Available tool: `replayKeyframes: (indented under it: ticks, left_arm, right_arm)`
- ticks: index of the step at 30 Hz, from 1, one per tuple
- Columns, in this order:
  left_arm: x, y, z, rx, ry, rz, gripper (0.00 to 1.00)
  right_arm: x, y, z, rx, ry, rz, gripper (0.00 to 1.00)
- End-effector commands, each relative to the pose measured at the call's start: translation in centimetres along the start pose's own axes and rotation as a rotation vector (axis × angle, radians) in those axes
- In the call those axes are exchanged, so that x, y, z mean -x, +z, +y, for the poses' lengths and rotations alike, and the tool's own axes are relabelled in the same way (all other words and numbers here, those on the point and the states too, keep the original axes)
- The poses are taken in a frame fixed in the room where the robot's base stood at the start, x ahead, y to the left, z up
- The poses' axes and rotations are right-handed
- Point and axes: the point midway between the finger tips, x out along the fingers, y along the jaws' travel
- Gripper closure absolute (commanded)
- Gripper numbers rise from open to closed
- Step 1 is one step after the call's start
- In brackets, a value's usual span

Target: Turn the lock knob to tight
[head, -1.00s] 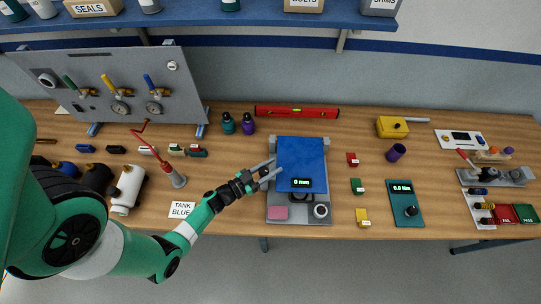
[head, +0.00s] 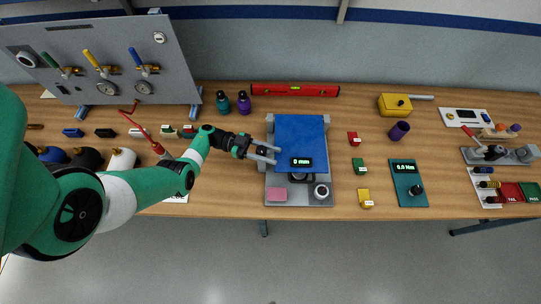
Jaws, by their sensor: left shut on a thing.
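The test rig has a blue plate (head: 301,134) on a grey base with a "0 mm" display (head: 301,162). A small dark knob (head: 262,152) shows at the rig's left side. My left gripper (head: 270,153) reaches it from the left, one finger on each side, and is shut on it. The fingertips lie close to the plate's left edge. Any tight or loose marking is too small to read. My right gripper is not in view.
A red level (head: 295,90) lies behind.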

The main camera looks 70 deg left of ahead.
Motion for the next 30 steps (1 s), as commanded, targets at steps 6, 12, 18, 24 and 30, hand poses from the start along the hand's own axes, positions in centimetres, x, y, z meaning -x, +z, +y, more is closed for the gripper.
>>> replayKeyframes:
  ticks: [6, 12, 18, 24, 30]
  left_arm:
    - [0.0, 0.3, 0.4, -0.006, 0.161, 0.005, 1.0]
    - [0.1, 0.1, 0.7, -0.006, 0.254, 0.006, 1.0]
    - [0.1, -0.2, 0.9, -0.005, 0.299, 0.007, 1.0]
    - [0.1, -0.3, 1.0, -0.004, 0.309, 0.007, 1.0]
    - [0.1, -0.4, 1.0, -0.005, 0.309, 0.007, 1.0]
  right_arm:
    - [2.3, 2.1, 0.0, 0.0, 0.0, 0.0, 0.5]
    - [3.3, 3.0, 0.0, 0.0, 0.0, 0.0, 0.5]
    - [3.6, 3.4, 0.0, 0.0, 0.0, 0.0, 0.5]
    - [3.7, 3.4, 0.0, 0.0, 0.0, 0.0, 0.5]
    - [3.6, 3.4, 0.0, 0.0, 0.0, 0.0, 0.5]
